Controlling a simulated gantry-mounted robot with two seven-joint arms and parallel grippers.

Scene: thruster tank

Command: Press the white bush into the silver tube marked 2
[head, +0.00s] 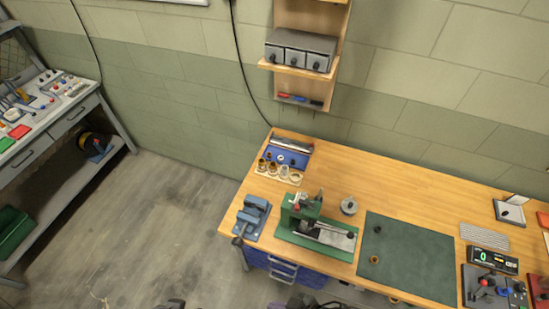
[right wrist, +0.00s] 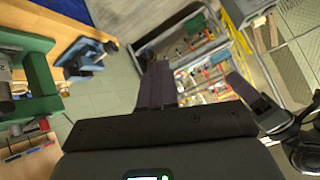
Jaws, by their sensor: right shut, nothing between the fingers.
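The green press (head: 300,222) stands at the bench's front left and also shows in the right wrist view (right wrist: 38,70). Beside it there, a grey part (right wrist: 4,72) at the left edge bears what looks like a 2; I cannot tell if it is the tube. In the head view a pale rack (head: 278,176) holds several small brown, silver and whitish rings or tubes; I cannot single out the white bush. My right gripper (head: 300,302) is at the bottom edge, in front of the bench. A dark part of my left arm (head: 170,304) barely shows.
A blue vise (head: 252,216) stands left of the press. A round metal piece (head: 348,206) and a green mat (head: 405,255) lie to its right. A blue box (head: 288,158) is behind the rack. A counter (head: 488,258) and a lever box are at the right. The floor left is clear.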

